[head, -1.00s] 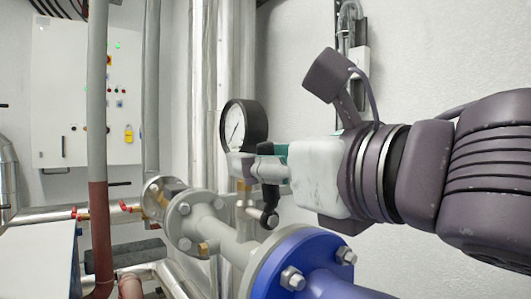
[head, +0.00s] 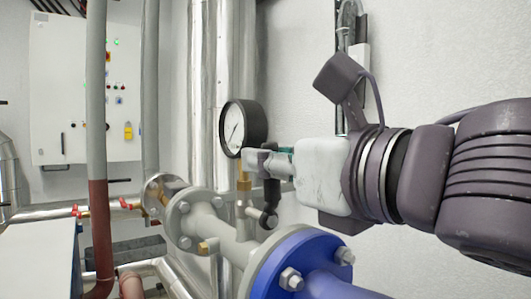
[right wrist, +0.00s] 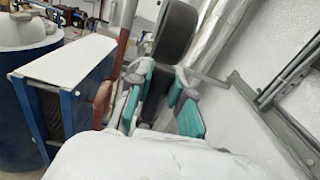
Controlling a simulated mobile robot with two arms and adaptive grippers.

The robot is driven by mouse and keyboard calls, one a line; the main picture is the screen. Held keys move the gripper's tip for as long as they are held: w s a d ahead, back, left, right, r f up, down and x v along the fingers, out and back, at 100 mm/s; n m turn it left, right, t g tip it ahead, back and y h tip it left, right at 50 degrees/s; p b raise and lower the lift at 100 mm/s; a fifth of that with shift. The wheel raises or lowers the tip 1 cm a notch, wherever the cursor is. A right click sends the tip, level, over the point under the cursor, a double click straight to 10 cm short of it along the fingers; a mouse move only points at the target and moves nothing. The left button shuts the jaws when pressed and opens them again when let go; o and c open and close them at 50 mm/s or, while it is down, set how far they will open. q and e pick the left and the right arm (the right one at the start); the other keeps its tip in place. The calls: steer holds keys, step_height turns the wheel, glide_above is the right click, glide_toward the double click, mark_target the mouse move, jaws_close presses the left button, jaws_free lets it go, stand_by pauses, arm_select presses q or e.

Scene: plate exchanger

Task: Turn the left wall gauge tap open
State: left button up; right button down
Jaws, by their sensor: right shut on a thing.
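The round wall gauge (head: 240,128) has a white face and a black rim. It stands on a brass stem (head: 243,195) above the grey flanged pipe. My right gripper (head: 262,161) reaches in from the right, its fingers just below the gauge. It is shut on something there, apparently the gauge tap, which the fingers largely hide. A dark piece with a grey rounded end (head: 270,194) hangs below the fingers; I cannot tell if it is the tap's lever. The right wrist view shows teal finger pads (right wrist: 160,88) with the dark gauge body (right wrist: 176,35) beyond. My left gripper is not in view.
A blue flange (head: 300,262) with bolts lies close below my right gripper. Silver vertical pipes (head: 203,90) stand behind the gauge. A white control cabinet (head: 85,90) hangs at the back left. The white wall (head: 440,60) is close on the right.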

steer(key=shift+w+d+m, duration=0.2)
steer(key=shift+d+m, duration=0.1)
steer(key=shift+m, duration=0.2)
steer(key=c, duration=1)
jaws_free()
steer(key=v, duration=0.7)
steer(key=shift+s+d, duration=0.2)
